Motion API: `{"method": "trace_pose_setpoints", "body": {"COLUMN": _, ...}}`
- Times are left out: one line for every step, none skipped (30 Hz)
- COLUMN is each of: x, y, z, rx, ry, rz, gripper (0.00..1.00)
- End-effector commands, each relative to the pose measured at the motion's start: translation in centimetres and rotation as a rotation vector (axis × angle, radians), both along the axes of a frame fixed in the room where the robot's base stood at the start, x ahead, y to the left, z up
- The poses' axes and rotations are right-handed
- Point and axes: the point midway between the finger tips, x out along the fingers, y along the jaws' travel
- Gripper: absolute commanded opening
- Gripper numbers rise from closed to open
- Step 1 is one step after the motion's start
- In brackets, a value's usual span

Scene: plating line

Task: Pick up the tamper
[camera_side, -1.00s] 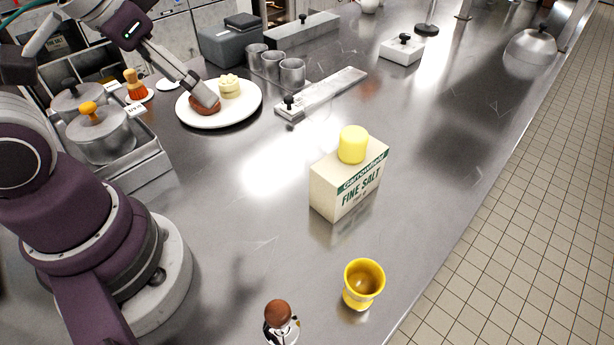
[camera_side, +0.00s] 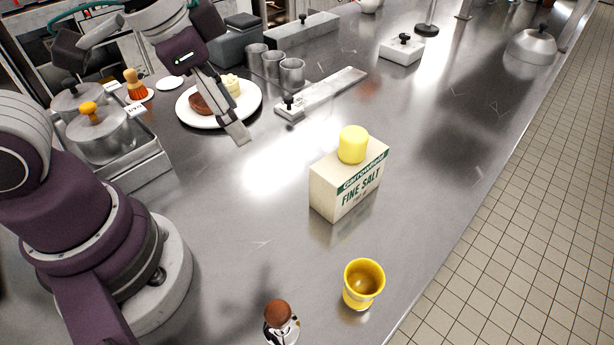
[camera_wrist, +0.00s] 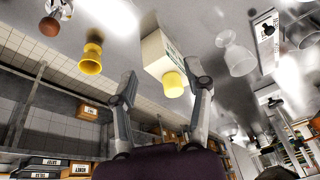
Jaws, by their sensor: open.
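A small upright item with a round brown top and a black-and-white lower part (camera_side: 281,322) stands at the bottom edge of the side view. It may be the tamper, but I cannot tell for sure. It also shows at the top left of the wrist view (camera_wrist: 52,22). My gripper (camera_side: 240,137) is in the air at the front right of the white plate, well away from this item. In the wrist view my gripper (camera_wrist: 161,84) has its two fingers apart with nothing held between them.
A salt box (camera_side: 347,187) with a yellow cylinder (camera_side: 353,145) on top stands mid-counter. A yellow cup (camera_side: 363,284) stands near the counter's front edge. The plate (camera_side: 190,116) holds two food pieces. Pots (camera_side: 103,137) stand at left.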

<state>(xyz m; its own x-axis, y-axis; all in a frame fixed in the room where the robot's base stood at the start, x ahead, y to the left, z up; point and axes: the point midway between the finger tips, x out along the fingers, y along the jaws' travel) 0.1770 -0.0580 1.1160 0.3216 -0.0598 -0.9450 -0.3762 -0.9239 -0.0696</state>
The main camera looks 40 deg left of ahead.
Motion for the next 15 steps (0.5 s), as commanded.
{"method": "trace_pose_setpoints", "body": {"x": -0.2, "y": -2.7, "z": -1.1, "rx": 0.038, "ry": 0.061, "rz": -0.156, "gripper": 0.5}}
{"method": "trace_pose_setpoints", "body": {"x": -0.6, "y": -4.3, "z": -1.8, "rx": 0.061, "ry": 0.093, "rz": -0.25, "gripper": 0.5}}
{"method": "trace_pose_setpoints", "body": {"x": -1.2, "y": -6.4, "z": -2.8, "rx": 0.088, "ry": 0.131, "rz": -0.367, "gripper": 0.5}}
{"method": "trace_pose_setpoints", "body": {"x": -1.9, "y": -7.7, "z": -3.5, "rx": 0.108, "ry": 0.158, "rz": -0.448, "gripper": 0.5}}
{"method": "trace_pose_setpoints", "body": {"x": -2.6, "y": -9.0, "z": -4.2, "rx": 0.125, "ry": 0.182, "rz": -0.522, "gripper": 0.5}}
{"method": "trace_pose_setpoints", "body": {"x": -3.6, "y": -10.4, "z": -5.1, "rx": 0.146, "ry": 0.211, "rz": -0.612, "gripper": 0.5}}
{"method": "trace_pose_setpoints", "body": {"x": -4.3, "y": -11.3, "z": -5.7, "rx": 0.158, "ry": 0.23, "rz": -0.669, "gripper": 0.5}}
{"method": "trace_pose_setpoints", "body": {"x": -5.0, "y": -12.0, "z": -6.2, "rx": 0.169, "ry": 0.245, "rz": -0.717, "gripper": 0.5}}
{"method": "trace_pose_setpoints", "body": {"x": -5.7, "y": -12.6, "z": -6.7, "rx": 0.181, "ry": 0.262, "rz": -0.766, "gripper": 0.5}}
{"method": "trace_pose_setpoints", "body": {"x": -6.1, "y": -13.0, "z": -7.0, "rx": 0.186, "ry": 0.271, "rz": -0.792, "gripper": 0.5}}
{"method": "trace_pose_setpoints", "body": {"x": -6.4, "y": -13.3, "z": -7.3, "rx": 0.19, "ry": 0.277, "rz": -0.811, "gripper": 0.5}}
{"method": "trace_pose_setpoints", "body": {"x": -6.7, "y": -13.5, "z": -7.9, "rx": 0.194, "ry": 0.284, "rz": -0.828, "gripper": 0.5}}
{"method": "trace_pose_setpoints", "body": {"x": -6.9, "y": -13.5, "z": -8.4, "rx": 0.197, "ry": 0.289, "rz": -0.833, "gripper": 0.5}}
{"method": "trace_pose_setpoints", "body": {"x": -6.9, "y": -13.5, "z": -9.0, "rx": 0.198, "ry": 0.291, "rz": -0.835, "gripper": 0.5}}
{"method": "trace_pose_setpoints", "body": {"x": -6.9, "y": -13.5, "z": -9.9, "rx": 0.199, "ry": 0.291, "rz": -0.834, "gripper": 0.5}}
